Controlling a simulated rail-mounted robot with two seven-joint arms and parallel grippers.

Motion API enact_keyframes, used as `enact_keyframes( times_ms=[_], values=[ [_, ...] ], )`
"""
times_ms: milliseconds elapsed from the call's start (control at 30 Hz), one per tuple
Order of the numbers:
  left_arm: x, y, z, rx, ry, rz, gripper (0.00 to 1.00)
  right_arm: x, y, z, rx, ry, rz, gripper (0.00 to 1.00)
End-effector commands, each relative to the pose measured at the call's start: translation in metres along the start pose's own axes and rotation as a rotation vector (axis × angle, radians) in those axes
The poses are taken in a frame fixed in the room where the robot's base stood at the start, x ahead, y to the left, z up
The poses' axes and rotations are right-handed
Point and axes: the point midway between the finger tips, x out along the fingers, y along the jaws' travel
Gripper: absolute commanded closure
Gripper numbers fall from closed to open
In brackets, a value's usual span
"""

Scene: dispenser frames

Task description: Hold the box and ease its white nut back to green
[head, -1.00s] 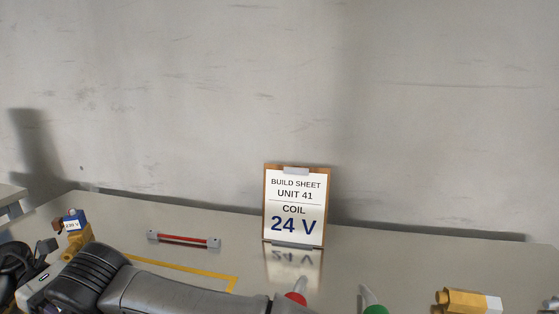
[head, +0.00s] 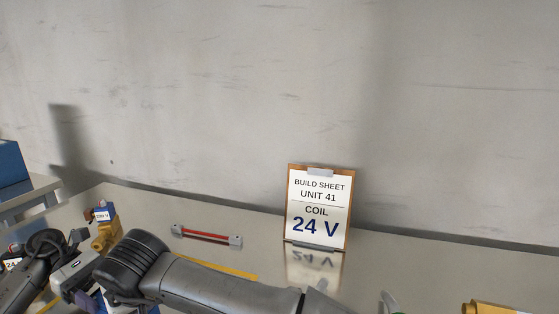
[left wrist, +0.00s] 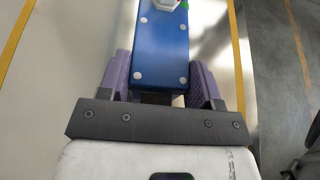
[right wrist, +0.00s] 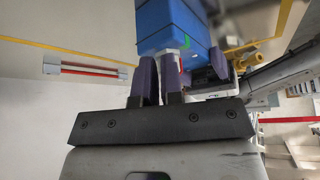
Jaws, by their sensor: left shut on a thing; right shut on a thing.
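The blue box (left wrist: 160,42) is between the purple fingers of my left gripper (left wrist: 160,78), which is shut on it. The white nut (left wrist: 164,4) shows at the far end of the box, cut by the picture's top edge, with a green mark beside it. In the right wrist view the box (right wrist: 172,20) is just beyond the fingertips of my right gripper (right wrist: 158,72), with green and red marks on it. The right fingers are shut almost together at its end, apparently on the nut, which they mostly hide. In the head view my arms cover most of this.
A clipboard (head: 318,208) reads COIL 24 V. A red-and-grey bar (head: 207,237) lies on the table. A brass part with a blue labelled coil (head: 103,215) stands at left, another brass part (head: 490,307) at lower right. Yellow tape marks the table.

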Motion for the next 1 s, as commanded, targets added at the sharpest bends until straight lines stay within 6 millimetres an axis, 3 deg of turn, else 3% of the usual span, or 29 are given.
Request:
enact_keyframes(
  times_ms=[467, 1000],
  values=[
    [0.001, -0.001, 0.002, 0.009, -0.002, -0.009, 0.76, 0.005, 0.005, 0.003, 0.004, -0.006, 0.009, 1.00],
    [0.001, 0.000, 0.001, 0.005, -0.002, -0.004, 0.76, -0.006, 0.003, 0.005, 0.000, -0.002, 0.004, 1.00]
  ],
)
